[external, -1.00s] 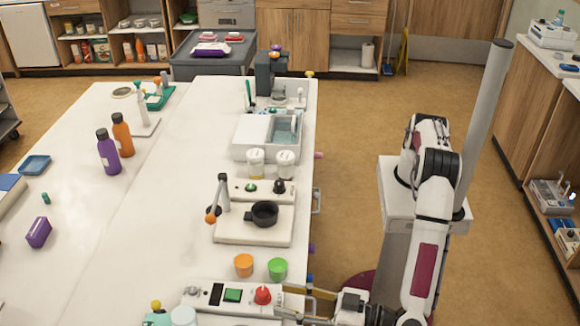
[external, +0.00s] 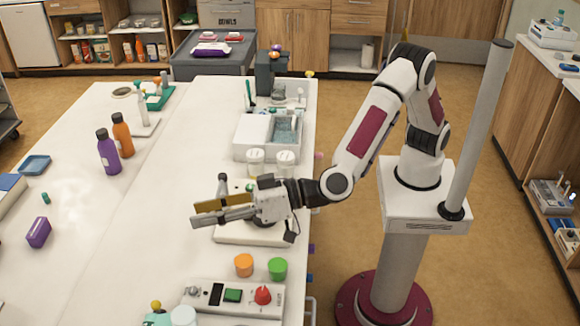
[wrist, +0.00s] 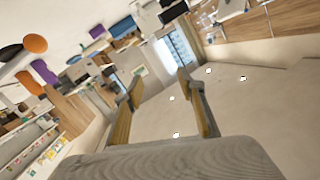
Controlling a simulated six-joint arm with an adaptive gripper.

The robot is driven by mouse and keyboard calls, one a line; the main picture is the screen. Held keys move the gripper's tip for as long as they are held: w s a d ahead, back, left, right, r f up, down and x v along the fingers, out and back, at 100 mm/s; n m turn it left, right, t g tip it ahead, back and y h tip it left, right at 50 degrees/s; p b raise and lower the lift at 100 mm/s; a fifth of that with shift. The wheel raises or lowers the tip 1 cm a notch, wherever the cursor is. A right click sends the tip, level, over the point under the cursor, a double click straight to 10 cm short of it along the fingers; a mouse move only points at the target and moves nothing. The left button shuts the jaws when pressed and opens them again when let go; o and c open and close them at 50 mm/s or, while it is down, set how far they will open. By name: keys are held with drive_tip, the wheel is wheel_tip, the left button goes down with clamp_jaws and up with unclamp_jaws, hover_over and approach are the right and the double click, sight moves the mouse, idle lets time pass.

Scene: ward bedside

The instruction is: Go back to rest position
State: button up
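My gripper (external: 194,214) is held out to the left over the long white table, above the white station with the black pot. Its two fingers stand apart, with nothing between them, as the wrist view (wrist: 160,84) shows. My gripper and wrist hide the pot and most of that station's white base (external: 232,240). My arm reaches left from its pedestal, with the elbow raised high.
An orange cup (external: 244,265) and a green cup (external: 278,268) stand near the table's right edge. Behind the gripper are two clear jars (external: 286,163) and a white basin unit (external: 252,138). A purple bottle (external: 108,153) and an orange bottle (external: 122,135) stand farther left.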

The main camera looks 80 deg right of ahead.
drive_tip(key=d+r+n+g+y, duration=0.2)
drive_tip(key=d+r, duration=0.5)
drive_tip(key=d, duration=0.3)
drive_tip(key=s+d+r+n+g, duration=0.15)
drive_tip(key=s+d, duration=0.35)
drive_tip(key=d, duration=0.7)
drive_tip(key=s+d+f+g+h, duration=0.2)
drive_tip(key=s+d+f, duration=0.2)
drive_tip(key=s+d, duration=0.5)
drive_tip(key=s+d+f+m+g+h, duration=0.1)
drive_tip(key=s+d+f, duration=0.4)
drive_tip(key=s+d, duration=0.5)
drive_tip(key=s+d+f+m+g+h, duration=0.1)
drive_tip(key=s+d+f+g+h, duration=0.2)
drive_tip(key=s+d, duration=0.6)
drive_tip(key=shift+s+d+f+g, duration=0.4)
drive_tip(key=shift+s+f, duration=0.25)
drive_tip(key=shift+f, duration=0.2)
drive_tip(key=shift+a, duration=0.1)
